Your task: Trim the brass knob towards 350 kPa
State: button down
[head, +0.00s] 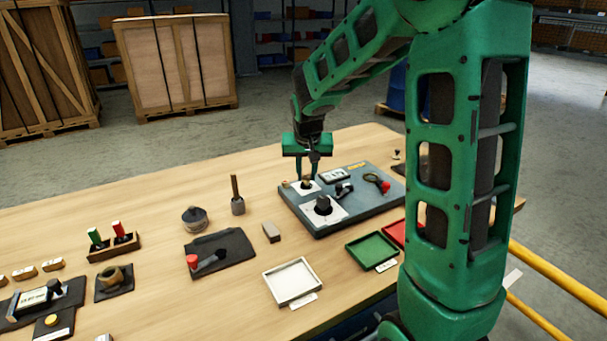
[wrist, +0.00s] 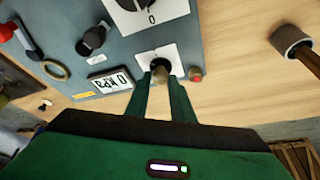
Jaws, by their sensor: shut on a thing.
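The brass knob (wrist: 160,72) sits on a white square plate at the edge of the grey-blue panel (wrist: 60,20). My gripper (wrist: 160,83) is shut on the brass knob, with one green finger on each side of it. In the head view my gripper (head: 307,178) points down over the far left part of the panel, and the fingers partly hide the brass knob (head: 306,184). A small display (wrist: 109,82) next to the knob reads "0 kPa", upside down in the wrist view.
The panel also carries a large black dial (head: 323,205) on a white plate, a black knob (head: 343,190) and a red-handled part (head: 384,187). A cup with an upright stick (head: 237,205) stands to the left. A white tray (head: 292,282) and a green tray (head: 371,250) lie in front.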

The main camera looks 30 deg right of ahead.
jog(key=shift+w+r+n+t+y, duration=0.15)
jog(key=shift+n+t+y, duration=0.2)
jog(key=shift+n, duration=0.85)
jog(key=c, duration=1.5)
grip_release()
jog(key=shift+c, duration=0.2)
jog(key=v, duration=1)
jog(key=shift+r, duration=0.3)
jog(key=shift+d, duration=0.1)
